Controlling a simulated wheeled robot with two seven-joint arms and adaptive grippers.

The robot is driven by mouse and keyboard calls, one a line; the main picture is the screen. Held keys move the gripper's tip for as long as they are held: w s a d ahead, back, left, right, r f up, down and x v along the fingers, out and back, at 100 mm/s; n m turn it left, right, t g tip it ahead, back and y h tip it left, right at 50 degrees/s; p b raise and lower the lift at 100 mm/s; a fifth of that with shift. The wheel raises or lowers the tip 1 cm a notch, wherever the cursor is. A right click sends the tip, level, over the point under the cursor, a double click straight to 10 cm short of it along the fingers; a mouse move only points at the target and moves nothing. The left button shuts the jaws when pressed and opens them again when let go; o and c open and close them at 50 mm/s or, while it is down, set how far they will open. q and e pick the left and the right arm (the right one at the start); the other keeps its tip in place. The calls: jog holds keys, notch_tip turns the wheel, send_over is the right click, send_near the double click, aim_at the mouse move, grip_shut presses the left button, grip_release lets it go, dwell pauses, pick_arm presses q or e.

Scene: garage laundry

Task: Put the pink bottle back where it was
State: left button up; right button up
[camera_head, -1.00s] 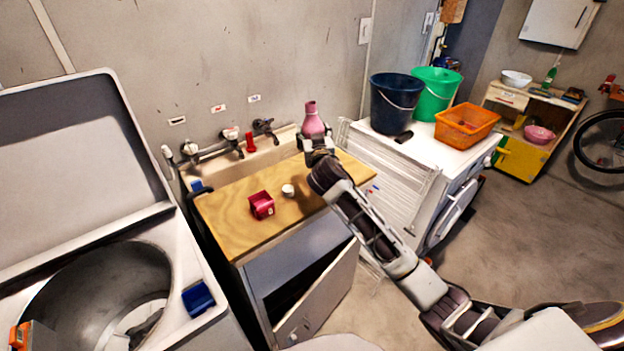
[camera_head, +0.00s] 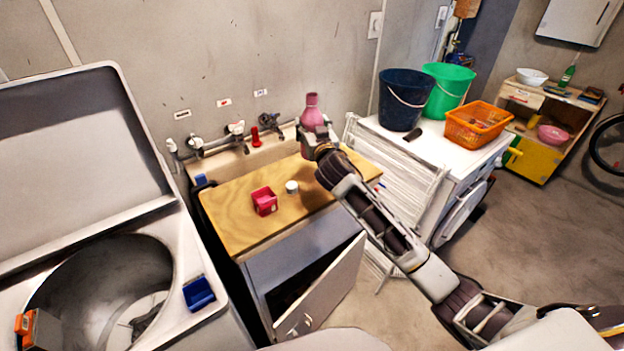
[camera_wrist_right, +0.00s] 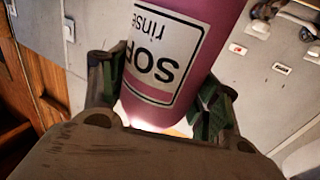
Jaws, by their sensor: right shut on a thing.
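The pink bottle (camera_head: 312,112) is upright in my right gripper (camera_head: 316,137), at the back right of the wooden counter (camera_head: 240,226). In the right wrist view, the bottle (camera_wrist_right: 185,60) fills the space between the two fingers of the right gripper (camera_wrist_right: 165,105), and its white label reads upside down. My left gripper is not in view.
A red box (camera_head: 264,201) and a small white cup (camera_head: 291,187) stand on the counter. Taps (camera_head: 237,130) and a red item (camera_head: 255,137) are behind. A drying rack (camera_head: 395,165) and white machine (camera_head: 440,145) with buckets (camera_head: 400,100) stand to the right. The cabinet door (camera_head: 322,290) hangs open.

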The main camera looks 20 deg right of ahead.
dwell(0.3)
notch_tip(320, 180, down, 6)
jog(key=shift+r, duration=0.1)
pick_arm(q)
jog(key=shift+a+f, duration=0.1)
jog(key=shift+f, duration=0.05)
pick_arm(e)
jog(key=shift+f, duration=0.2)
jog(key=shift+f, duration=1.75)
pick_arm(q)
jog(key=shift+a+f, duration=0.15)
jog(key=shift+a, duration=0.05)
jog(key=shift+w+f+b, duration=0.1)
jog(key=shift+b, duration=0.3)
pick_arm(e)
jog(key=shift+f, duration=0.15)
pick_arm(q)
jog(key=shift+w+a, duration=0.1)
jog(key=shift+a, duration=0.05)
pick_arm(e)
jog(key=o, duration=1.4)
